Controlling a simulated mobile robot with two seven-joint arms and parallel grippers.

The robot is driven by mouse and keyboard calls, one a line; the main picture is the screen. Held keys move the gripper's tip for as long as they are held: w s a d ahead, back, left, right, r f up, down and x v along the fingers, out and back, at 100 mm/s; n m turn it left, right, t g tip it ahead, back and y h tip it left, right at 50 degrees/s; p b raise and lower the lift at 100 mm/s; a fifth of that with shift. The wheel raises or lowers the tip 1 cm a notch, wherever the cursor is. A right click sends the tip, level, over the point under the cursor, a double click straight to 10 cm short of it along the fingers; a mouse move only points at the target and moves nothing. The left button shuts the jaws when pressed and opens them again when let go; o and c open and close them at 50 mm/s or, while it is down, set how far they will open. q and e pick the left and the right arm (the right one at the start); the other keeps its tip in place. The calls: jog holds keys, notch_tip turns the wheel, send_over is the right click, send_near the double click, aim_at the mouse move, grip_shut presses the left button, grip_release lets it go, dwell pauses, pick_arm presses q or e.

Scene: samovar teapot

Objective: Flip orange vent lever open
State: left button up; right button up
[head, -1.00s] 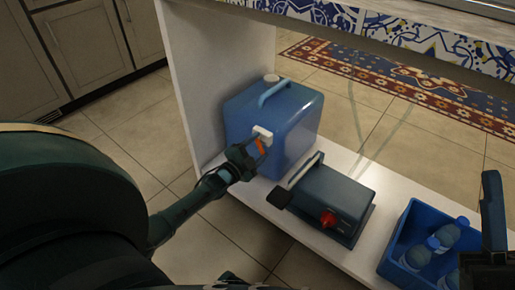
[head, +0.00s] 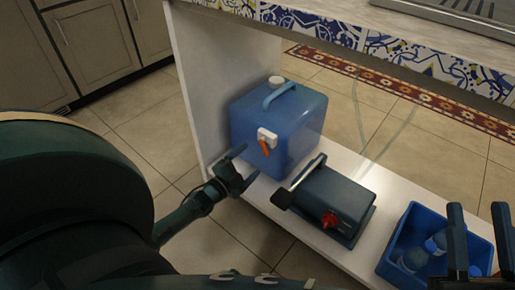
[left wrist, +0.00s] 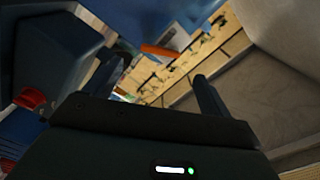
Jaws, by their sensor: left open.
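The orange vent lever (head: 265,148) hangs down, slightly tilted, from a white tap (head: 266,136) on the front of a blue water container (head: 290,125). My left gripper (head: 246,166) is open and empty. It is in front of the container, below and to the left of the lever, apart from it. In the left wrist view the lever (left wrist: 158,50) shows beyond the gap between the two open fingers (left wrist: 160,72). My right gripper (head: 480,228) shows at the lower right, its two fingers apart, over the blue crate's right side.
A dark blue box (head: 330,200) with a red knob (head: 329,221) stands right of the container on the white shelf (head: 268,208). A blue crate (head: 393,250) with bottles (head: 412,260) is further right. A white side panel (head: 222,90) stands left of the container. Tiled floor lies in front.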

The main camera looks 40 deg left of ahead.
pick_arm(q)
jog(key=s, duration=0.2)
jog(key=s+p, duration=0.1)
jog(key=s, duration=0.2)
jog(key=shift+s+a, duration=0.25)
jog(key=shift+s, duration=0.15)
pick_arm(e)
jog(key=f+m+h, duration=0.1)
jog(key=f+m+g+h, duration=0.1)
jog(key=shift+s+a+f, duration=0.1)
jog(key=shift+s+f, duration=0.25)
jog(key=shift+r, duration=0.1)
